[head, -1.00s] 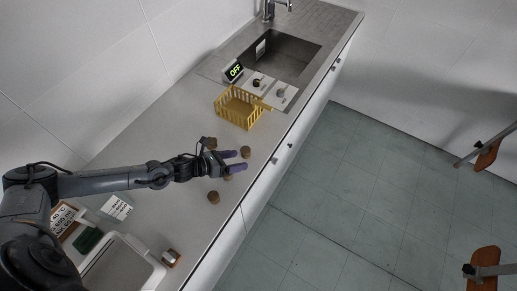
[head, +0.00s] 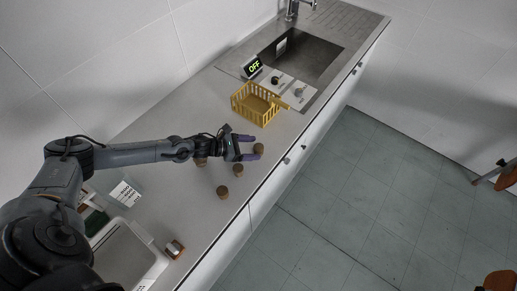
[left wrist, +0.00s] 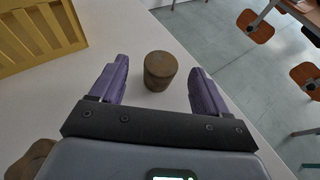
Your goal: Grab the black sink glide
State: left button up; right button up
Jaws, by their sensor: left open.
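A small black glide (head: 275,81) stands on a white plate beside the sink in the head view. A similar grey piece (head: 299,88) is on the plate to its right. My left gripper (head: 252,147) is open and empty, well short of the black glide, nearer the front of the counter. A brown cork-like cylinder (head: 258,149) stands at its fingertips. In the left wrist view the same cylinder (left wrist: 160,72) shows between the two purple fingers, with gaps on both sides. The black glide is not in the wrist view. My right gripper is not in view.
A yellow slatted basket (head: 254,106) stands between my left gripper and the glides. A display reading OFF (head: 252,67) is left of them, and the sink (head: 318,58) is behind. Several brown cylinders stand around the gripper. The counter's right edge drops to the floor.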

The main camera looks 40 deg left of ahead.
aim_at(259, 148)
pick_arm(q)
jog(key=x, duration=0.4)
jog(key=shift+w+d+f, duration=0.1)
jog(key=shift+w+d, duration=0.2)
jog(key=c, duration=1)
